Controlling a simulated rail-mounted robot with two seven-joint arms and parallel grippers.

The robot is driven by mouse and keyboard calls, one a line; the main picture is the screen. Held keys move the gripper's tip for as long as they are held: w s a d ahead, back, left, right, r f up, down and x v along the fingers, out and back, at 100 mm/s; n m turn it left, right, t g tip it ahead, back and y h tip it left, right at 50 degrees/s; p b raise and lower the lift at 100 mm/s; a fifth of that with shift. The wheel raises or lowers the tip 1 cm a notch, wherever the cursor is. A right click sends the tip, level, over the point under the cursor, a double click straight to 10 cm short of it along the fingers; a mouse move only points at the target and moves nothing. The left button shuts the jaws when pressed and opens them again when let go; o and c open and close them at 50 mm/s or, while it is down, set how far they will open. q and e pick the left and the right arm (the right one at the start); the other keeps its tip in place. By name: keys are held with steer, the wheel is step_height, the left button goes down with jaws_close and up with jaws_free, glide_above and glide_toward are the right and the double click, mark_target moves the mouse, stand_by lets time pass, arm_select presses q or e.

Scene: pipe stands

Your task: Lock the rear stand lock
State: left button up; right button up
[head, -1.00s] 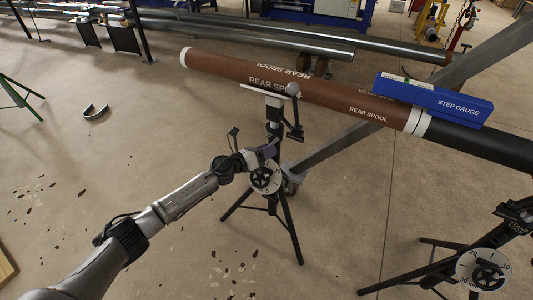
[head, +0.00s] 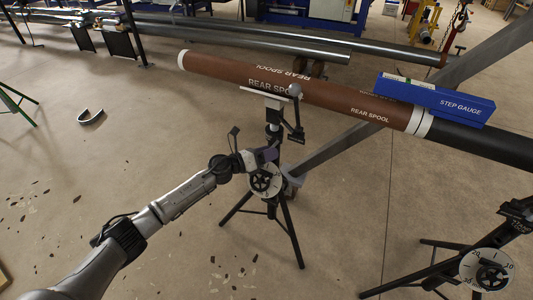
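The rear stand (head: 292,232) is a black tripod under the brown pipe marked REAR SPOOL (head: 262,85). A white dial with a black handwheel (head: 265,181) sits at its middle. A lever with a round grey knob (head: 295,91) stands beside the stand's head, close to the pipe; it looks like the lock, but I cannot be sure. My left gripper (head: 268,156) is at the stand's column just above the dial, below the lever. Its fingers are small and partly hidden against the stand, so its opening and any contact are unclear. My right gripper is not in view.
A blue box marked STEP GAUGE (head: 436,99) rests on the pipe. A second stand with a dial (head: 487,270) is at the lower right. Open floor lies left, with a curved metal piece (head: 90,117).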

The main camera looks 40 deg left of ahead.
arm_select(q)
steer(key=shift+o, duration=0.2)
steer(key=shift+a+f, duration=0.1)
steer(key=shift+s+a, duration=0.3)
steer(key=shift+s, duration=0.1)
steer(key=p+v, duration=0.4)
steer(key=v, duration=0.8)
steer(key=shift+s, duration=0.35)
